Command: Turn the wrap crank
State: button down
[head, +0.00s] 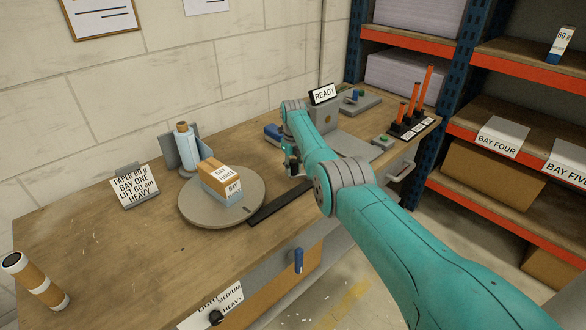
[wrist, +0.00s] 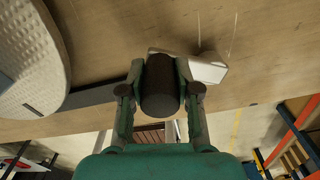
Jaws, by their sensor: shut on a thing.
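My gripper (head: 292,163) is low over the bench, right of the turntable, and mostly hidden by my arm in the head view. In the wrist view my gripper (wrist: 160,92) is shut on a dark upright cylinder (wrist: 160,85), which looks like the wrap crank's grip. A pale grey piece (wrist: 208,68) shows just beside the grip; whether it is the crank's arm I cannot tell.
A dark flat bar (head: 280,203) lies on the bench between the turntable and my gripper. A READY sign (head: 323,94) stands behind my arm. A blue handle (head: 298,260) is on the bench front. Shelving (head: 490,60) stands at the right.

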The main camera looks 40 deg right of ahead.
jog(key=shift+w, duration=0.1)
dwell(0.4)
jog(key=c, duration=0.8)
grip_release()
notch_tip(320, 180, up, 12)
jog(key=shift+f, duration=0.1)
